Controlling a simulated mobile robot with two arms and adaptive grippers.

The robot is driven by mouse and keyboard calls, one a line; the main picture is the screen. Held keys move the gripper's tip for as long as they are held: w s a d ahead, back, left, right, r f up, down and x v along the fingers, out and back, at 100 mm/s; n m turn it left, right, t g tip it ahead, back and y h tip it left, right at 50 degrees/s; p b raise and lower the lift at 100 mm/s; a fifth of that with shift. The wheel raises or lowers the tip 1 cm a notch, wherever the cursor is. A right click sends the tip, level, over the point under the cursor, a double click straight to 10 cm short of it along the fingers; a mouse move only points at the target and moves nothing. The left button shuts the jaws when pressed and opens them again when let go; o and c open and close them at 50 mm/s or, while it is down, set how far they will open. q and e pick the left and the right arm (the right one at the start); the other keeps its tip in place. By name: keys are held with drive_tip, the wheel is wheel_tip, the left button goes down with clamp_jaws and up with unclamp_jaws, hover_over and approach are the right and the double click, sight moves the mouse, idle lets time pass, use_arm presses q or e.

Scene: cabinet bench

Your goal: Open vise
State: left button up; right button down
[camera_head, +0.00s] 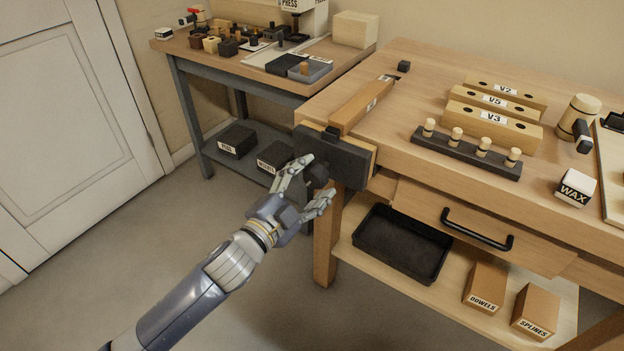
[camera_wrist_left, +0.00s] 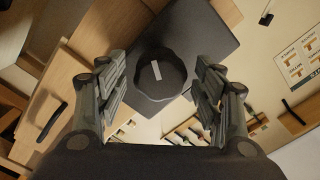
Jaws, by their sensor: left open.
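The vise (camera_head: 332,156) is mounted on the front left end of the wooden workbench, with a dark front jaw and a wooden facing behind it. A long wooden bar (camera_head: 362,104) lies on the benchtop just behind the jaw. The vise's dark round knob (camera_head: 318,174) faces my left gripper (camera_head: 306,187). In the left wrist view the knob (camera_wrist_left: 160,76), with a pale stripe on its face, sits between the two open fingers of my left gripper (camera_wrist_left: 160,98). The fingers stand apart from its sides there. My right gripper shows in neither view.
A drawer with a black handle (camera_head: 477,229) is below the benchtop. A black tray (camera_head: 402,244) and two labelled boxes (camera_head: 486,285) are on the lower shelf. A peg rack (camera_head: 466,152) and labelled blocks stand on top. Floor left of the bench is clear.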

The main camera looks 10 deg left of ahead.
use_arm(q)
drive_tip(key=shift+c, duration=0.6)
drive_tip(key=c, duration=0.8)
